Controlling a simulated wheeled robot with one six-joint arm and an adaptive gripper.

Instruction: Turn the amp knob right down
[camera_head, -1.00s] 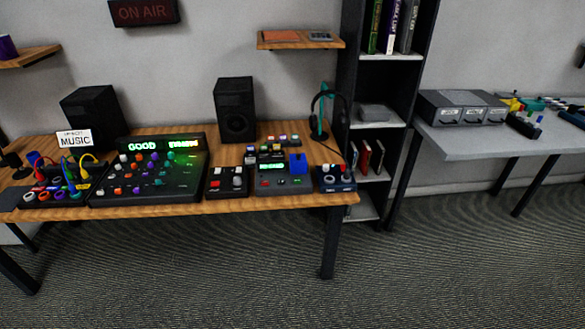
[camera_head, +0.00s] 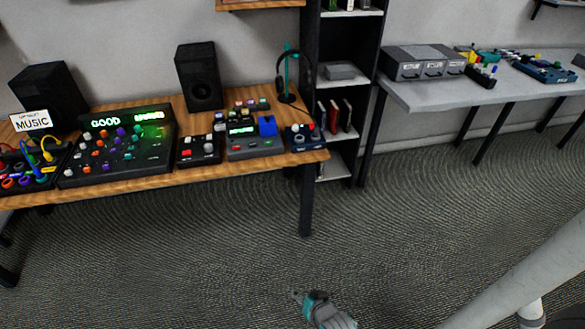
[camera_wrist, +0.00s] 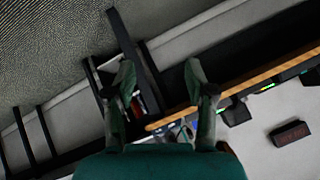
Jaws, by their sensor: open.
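A small dark blue box with round knobs (camera_head: 304,137) sits at the right end of the wooden desk, below the headphones; it may be the amp, but its label is too small to read. I cannot tell how its knobs are set. My gripper (camera_head: 305,295) is low at the bottom of the head view, over the carpet in front of the desk and well apart from it. In the wrist view my gripper (camera_wrist: 160,76) has its two fingers spread, with nothing held between them.
The wooden desk (camera_head: 230,168) also bears a mixer (camera_head: 118,160), a grey device (camera_head: 255,146), a small black knob box (camera_head: 199,151) and a speaker (camera_head: 199,78). Headphones (camera_head: 281,75) hang on a stand. A dark shelf (camera_head: 312,60) and a grey table (camera_head: 440,92) stand to the right. The carpet is clear.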

